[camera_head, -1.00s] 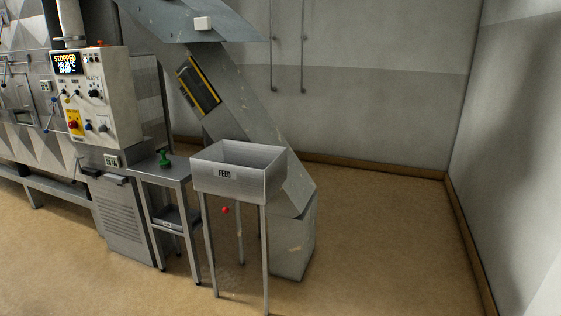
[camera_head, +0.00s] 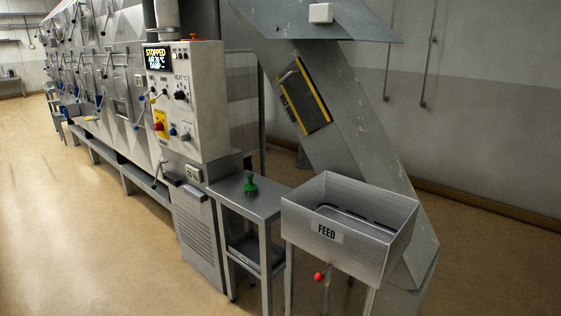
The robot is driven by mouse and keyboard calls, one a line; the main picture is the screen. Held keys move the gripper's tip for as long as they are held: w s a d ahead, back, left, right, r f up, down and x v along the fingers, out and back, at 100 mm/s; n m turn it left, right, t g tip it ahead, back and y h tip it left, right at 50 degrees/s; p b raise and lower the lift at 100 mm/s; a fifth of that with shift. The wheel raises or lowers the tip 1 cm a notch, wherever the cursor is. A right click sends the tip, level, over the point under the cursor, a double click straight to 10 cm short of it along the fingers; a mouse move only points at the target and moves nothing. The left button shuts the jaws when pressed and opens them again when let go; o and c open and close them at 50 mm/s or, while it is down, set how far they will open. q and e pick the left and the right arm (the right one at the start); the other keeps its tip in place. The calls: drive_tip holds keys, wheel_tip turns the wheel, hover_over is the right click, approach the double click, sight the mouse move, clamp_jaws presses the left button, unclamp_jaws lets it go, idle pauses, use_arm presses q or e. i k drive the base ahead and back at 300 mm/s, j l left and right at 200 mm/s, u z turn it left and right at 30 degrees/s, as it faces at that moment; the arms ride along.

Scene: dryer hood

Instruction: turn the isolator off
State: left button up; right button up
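The isolator appears to be the red rotary handle on a yellow plate (camera_head: 159,124), low on the left of the control panel's front face. The handle's exact angle is too small to tell. The control panel (camera_head: 208,100) is a pale upright box at the near end of the dryer. Its display (camera_head: 158,57) reads STOPPED, with smaller lines below. Small knobs and switches sit around the isolator, including a blue one and a dark one. Neither of my grippers is in view.
A small metal side table (camera_head: 262,205) with a green-handled tool (camera_head: 250,185) stands right of the panel's cabinet. The FEED hopper (camera_head: 300,228) stands at the front right, below a sloped conveyor (camera_head: 350,130). A red ball knob (camera_head: 319,276) shows under the hopper. Open floor (camera_head: 70,230) lies at left.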

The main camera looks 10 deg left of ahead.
sight(159, 126)
drive_tip(key=i+j, duration=0.15)
drive_tip(key=j, duration=0.25)
drive_tip(key=i+j+u, duration=0.1)
drive_tip(key=j, duration=0.25)
drive_tip(key=i+j, duration=0.25)
drive_tip(key=j, duration=0.15)
drive_tip(key=i+j+u, duration=0.1)
drive_tip(key=j, duration=0.25)
drive_tip(key=i+j, duration=0.25)
drive_tip(key=j, duration=0.15)
drive_tip(key=j+u, duration=0.15)
